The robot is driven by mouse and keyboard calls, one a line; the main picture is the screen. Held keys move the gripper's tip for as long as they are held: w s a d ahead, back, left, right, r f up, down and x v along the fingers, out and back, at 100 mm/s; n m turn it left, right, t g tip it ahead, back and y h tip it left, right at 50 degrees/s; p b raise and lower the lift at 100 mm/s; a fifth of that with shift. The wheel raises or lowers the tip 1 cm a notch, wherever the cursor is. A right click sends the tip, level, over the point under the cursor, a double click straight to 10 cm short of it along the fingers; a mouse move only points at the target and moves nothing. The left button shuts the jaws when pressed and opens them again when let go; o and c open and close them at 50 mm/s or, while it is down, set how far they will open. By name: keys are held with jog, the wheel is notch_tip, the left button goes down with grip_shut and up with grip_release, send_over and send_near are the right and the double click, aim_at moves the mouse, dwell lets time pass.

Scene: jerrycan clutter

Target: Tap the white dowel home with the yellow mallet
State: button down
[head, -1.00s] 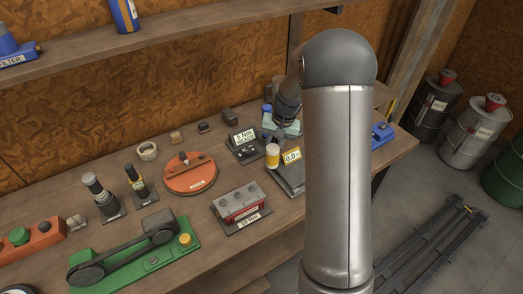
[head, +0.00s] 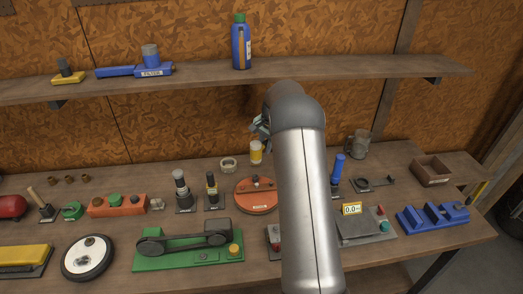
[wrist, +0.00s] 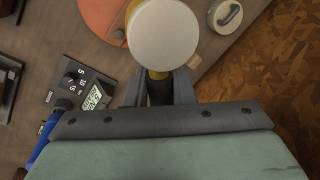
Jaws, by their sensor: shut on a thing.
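The yellow mallet (head: 256,154) has a pale, round striking face. In the wrist view, the mallet's white face (wrist: 165,35) fills the upper middle, with a little yellow behind it. My gripper (wrist: 158,92) is shut on its dark handle just below the head. My arm hides most of my gripper there. I cannot make out the white dowel in either view.
A green machine (head: 190,250) is at the front. A scale (head: 358,225) and blue block (head: 433,218) lie right. A shelf (head: 330,68) runs above.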

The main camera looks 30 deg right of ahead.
jog(key=shift+d, duration=0.1)
jog(key=shift+s+d+b+x, duration=0.1)
jog(key=shift+s+b+x, duration=0.1)
jog(key=shift+b+x, duration=0.6)
jog(key=shift+s+d+b+x, duration=0.15)
jog(key=shift+b+x, duration=0.35)
jog(key=shift+x, duration=0.55)
jog(key=shift+s+b+x, duration=0.3)
jog(key=shift+b+x, duration=0.35)
jog(key=shift+x, duration=0.25)
jog(key=shift+f, duration=0.25)
jog(key=b+x, duration=0.1)
jog(key=x, duration=0.1)
jog(key=b+x, duration=0.2)
jog(key=s+b+x, duration=0.1)
jog(key=b+x, duration=0.1)
jog(key=shift+d+f, duration=0.2)
jog(key=shift+f, duration=0.25)
jog(key=p+v, duration=0.2)
jog(key=v, duration=0.1)
jog(key=w+p+v, duration=0.1)
jog(key=v, duration=0.1)
jog(key=shift+a+r, duration=0.2)
jog(key=shift+r, duration=0.2)
jog(key=shift+p, duration=0.3)
